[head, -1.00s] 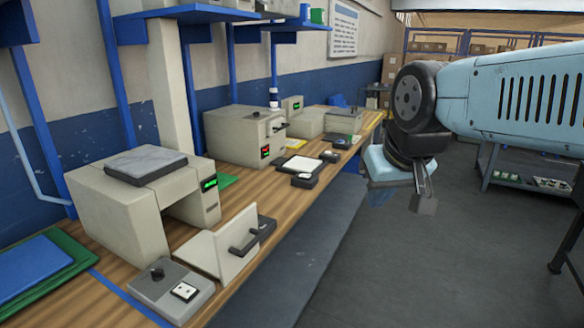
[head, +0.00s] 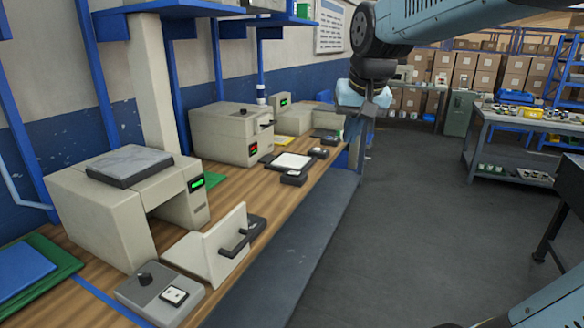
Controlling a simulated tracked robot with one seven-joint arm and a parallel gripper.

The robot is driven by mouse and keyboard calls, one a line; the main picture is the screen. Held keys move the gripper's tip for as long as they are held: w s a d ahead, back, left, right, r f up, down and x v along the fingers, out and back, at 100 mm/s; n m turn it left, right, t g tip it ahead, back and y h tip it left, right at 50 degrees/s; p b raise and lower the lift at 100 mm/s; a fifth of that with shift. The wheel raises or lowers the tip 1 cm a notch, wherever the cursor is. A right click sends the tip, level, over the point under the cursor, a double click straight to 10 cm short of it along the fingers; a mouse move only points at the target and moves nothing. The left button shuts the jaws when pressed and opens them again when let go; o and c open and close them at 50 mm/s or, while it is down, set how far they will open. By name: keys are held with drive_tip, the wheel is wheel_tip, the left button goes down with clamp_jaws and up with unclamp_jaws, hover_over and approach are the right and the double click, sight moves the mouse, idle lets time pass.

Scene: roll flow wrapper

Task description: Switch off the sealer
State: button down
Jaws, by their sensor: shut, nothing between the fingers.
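Several beige machines stand on the wooden bench; I cannot tell for certain which is the sealer. The nearest machine (head: 118,215) has an arch-like opening, a grey slab on top and a lit green display (head: 196,184). In front of it is a grey control box (head: 146,288) with a black knob and a white switch plate (head: 174,295); the switch position is too small to tell. A box-shaped machine (head: 218,135) farther along has a red and green display (head: 254,148). My gripper (head: 369,112) is shut and empty, raised near the bench's far end, apart from all of these.
An upright beige plate with a black handle (head: 212,248) stands beside the control box. Small dark boxes and a white-topped tray (head: 291,162) lie mid-bench. Blue shelves (head: 200,15) hang above. A grey table (head: 520,130) stands at right. The floor between is clear.

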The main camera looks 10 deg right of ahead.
drive_tip(key=w+m, duration=0.2)
drive_tip(key=w, duration=1.4)
drive_tip(key=m+g+h, duration=0.2)
drive_tip(key=m, duration=0.1)
hover_over(297, 173)
drive_tip(key=s+a, duration=0.2)
drive_tip(key=a, duration=0.1)
wheel_tip(297, 173, down, 17)
drive_tip(key=shift+s+a, duration=0.1)
drive_tip(key=shift+s, duration=0.05)
drive_tip(key=shift+f, duration=0.15)
drive_tip(key=x, duration=0.8)
drive_tip(key=s+x, duration=0.1)
drive_tip(key=x, duration=0.3)
drive_tip(key=shift+f, duration=0.9)
